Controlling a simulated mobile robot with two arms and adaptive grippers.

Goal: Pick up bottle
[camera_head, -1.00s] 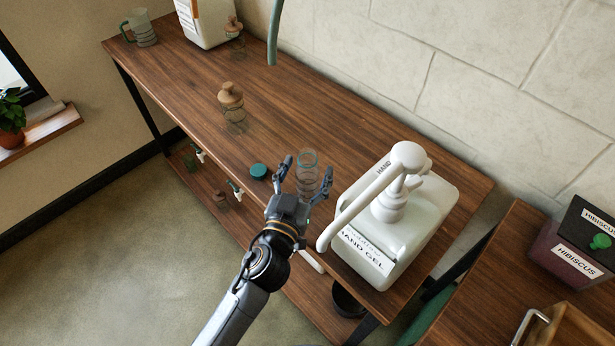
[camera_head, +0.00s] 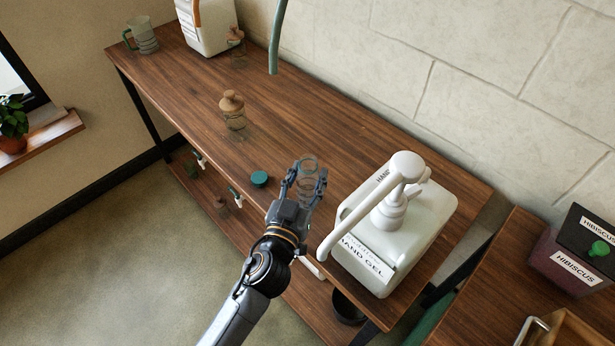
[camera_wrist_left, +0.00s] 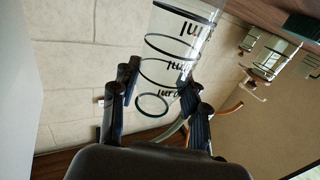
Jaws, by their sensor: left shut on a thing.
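A clear open-topped bottle (camera_head: 308,172) with dark rings stands at the table's front, left of the hand gel pump bucket. My left gripper (camera_head: 306,186) is shut on the bottle, one finger on each side of it. In the left wrist view the bottle (camera_wrist_left: 178,45) shows its rings and printed marks between the fingers (camera_wrist_left: 157,100). The fingers hide part of its sides, and I cannot tell whether its base touches the table. A teal cap (camera_head: 260,179) lies on the table left of the gripper. My right gripper is not in view.
The white hand gel bucket (camera_head: 391,225) with its pump stands close on the right. A corked bottle (camera_head: 233,116) stands to the left; another (camera_head: 237,50), a mug (camera_head: 142,36) and a white container (camera_head: 207,24) are farther back. The table's middle is clear.

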